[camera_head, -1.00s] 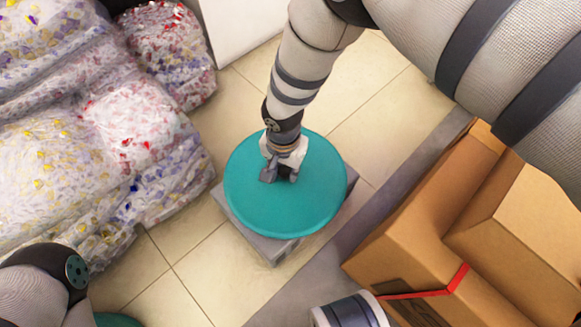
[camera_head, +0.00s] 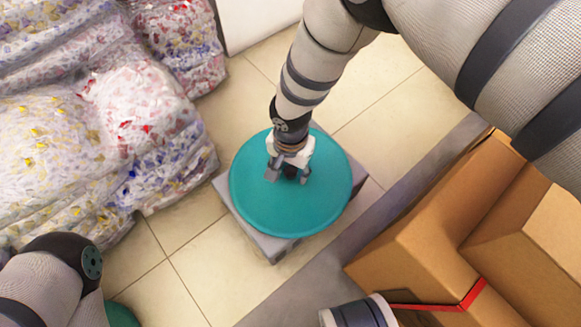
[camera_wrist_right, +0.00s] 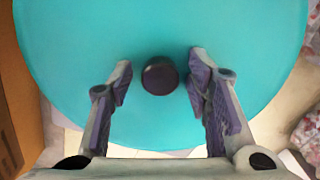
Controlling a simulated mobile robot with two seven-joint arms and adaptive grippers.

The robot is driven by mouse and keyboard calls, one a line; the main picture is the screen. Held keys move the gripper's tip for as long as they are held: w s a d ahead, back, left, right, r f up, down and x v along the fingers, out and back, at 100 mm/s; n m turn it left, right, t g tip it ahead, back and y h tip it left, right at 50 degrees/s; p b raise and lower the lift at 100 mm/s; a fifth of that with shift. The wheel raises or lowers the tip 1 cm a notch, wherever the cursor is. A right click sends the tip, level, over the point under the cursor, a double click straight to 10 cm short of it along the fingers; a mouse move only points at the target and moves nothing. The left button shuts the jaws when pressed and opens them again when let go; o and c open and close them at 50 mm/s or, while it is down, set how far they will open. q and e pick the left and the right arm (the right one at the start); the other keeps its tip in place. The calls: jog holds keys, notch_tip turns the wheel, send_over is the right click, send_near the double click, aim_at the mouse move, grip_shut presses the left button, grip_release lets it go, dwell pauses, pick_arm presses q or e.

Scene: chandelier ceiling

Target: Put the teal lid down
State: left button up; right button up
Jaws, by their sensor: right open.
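The teal lid (camera_head: 262,208) is a large round disc lying on top of a grey box-like stand (camera_head: 265,243) on the tiled floor in the head view. In the right wrist view the lid (camera_wrist_right: 80,50) fills most of the picture, with a dark round knob (camera_wrist_right: 160,76) at its middle. My right gripper (camera_head: 289,175) is over the lid's middle. In the right wrist view its two fingers (camera_wrist_right: 158,85) stand open, one on each side of the knob, with gaps between. My left arm shows at the lower left of the head view, but its gripper is out of sight.
Clear bags of coloured shreds (camera_head: 130,115) are piled at the left. Open cardboard boxes (camera_head: 440,230) stand at the right beside a grey floor strip (camera_head: 340,255). A teal piece (camera_head: 120,316) shows at the bottom left. Bare tiles (camera_head: 185,240) lie around the stand.

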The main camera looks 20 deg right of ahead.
aim_at(290, 170)
pick_arm(q)
jog(key=r+p, duration=0.1)
jog(key=p, duration=0.1)
jog(key=w+r+t+p, duration=0.1)
jog(key=r+p, duration=0.1)
jog(key=shift+w+r+p, duration=0.2)
jog(key=shift+r+p, duration=0.05)
jog(key=shift+p, duration=0.1)
pick_arm(e)
notch_tip(290, 170, up, 12)
